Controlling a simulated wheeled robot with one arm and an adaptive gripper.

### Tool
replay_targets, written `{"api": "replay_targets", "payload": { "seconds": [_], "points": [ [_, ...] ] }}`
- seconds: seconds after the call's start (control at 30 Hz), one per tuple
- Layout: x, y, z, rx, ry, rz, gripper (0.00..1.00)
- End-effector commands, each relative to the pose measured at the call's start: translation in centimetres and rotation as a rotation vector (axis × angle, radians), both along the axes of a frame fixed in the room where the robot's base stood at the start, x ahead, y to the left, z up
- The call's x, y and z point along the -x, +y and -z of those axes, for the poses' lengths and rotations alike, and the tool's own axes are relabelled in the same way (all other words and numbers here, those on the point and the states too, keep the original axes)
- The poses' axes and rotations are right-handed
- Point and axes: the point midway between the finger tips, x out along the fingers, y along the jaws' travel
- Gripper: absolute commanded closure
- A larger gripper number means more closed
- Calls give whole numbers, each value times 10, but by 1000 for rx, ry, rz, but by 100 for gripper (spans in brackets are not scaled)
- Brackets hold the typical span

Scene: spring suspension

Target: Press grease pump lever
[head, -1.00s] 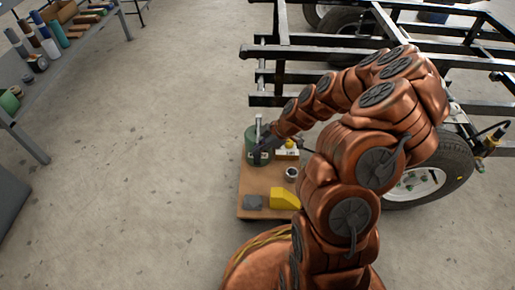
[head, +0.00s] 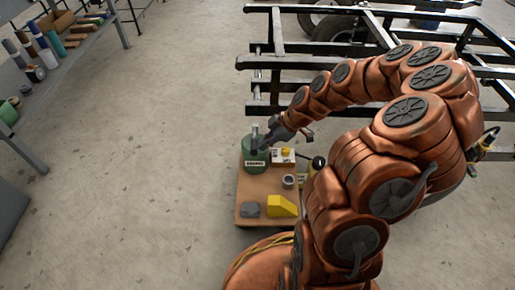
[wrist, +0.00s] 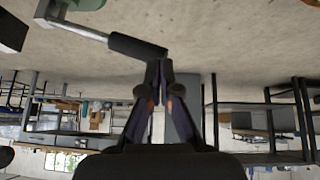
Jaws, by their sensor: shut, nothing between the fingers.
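The green grease pump (head: 257,160) stands on the far left part of a small wooden-topped cart (head: 248,198), with a pale metal post rising from its top. In the wrist view, which looks upside down, its lever (wrist: 86,31) is a silver rod ending in a black grip (wrist: 136,46). The pump's green body (wrist: 88,5) is cut off at the top edge. My gripper (wrist: 158,66) is shut and empty, its tips at the grip's free end; I cannot tell whether they touch. In the head view my gripper (head: 265,141) is just above and right of the pump.
The cart also carries a white box with a yellow top (head: 284,155), a small cup (head: 289,181), a yellow wedge (head: 281,206) and a grey block (head: 249,210). A black metal frame (head: 300,62) stands behind. A loaded shelf (head: 50,75) is at left. Floor between is clear.

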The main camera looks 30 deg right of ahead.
Motion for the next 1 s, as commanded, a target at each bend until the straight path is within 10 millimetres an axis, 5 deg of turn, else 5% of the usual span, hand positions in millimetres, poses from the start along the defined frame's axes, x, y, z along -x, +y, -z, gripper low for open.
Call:
{"api": "replay_targets", "payload": {
  "seconds": [0.3, 1.0],
  "points": [
    [11, -14, -25, -1, 0, 2, 100],
    [11, -14, -26, -2, -1, 2, 100]
  ]
}}
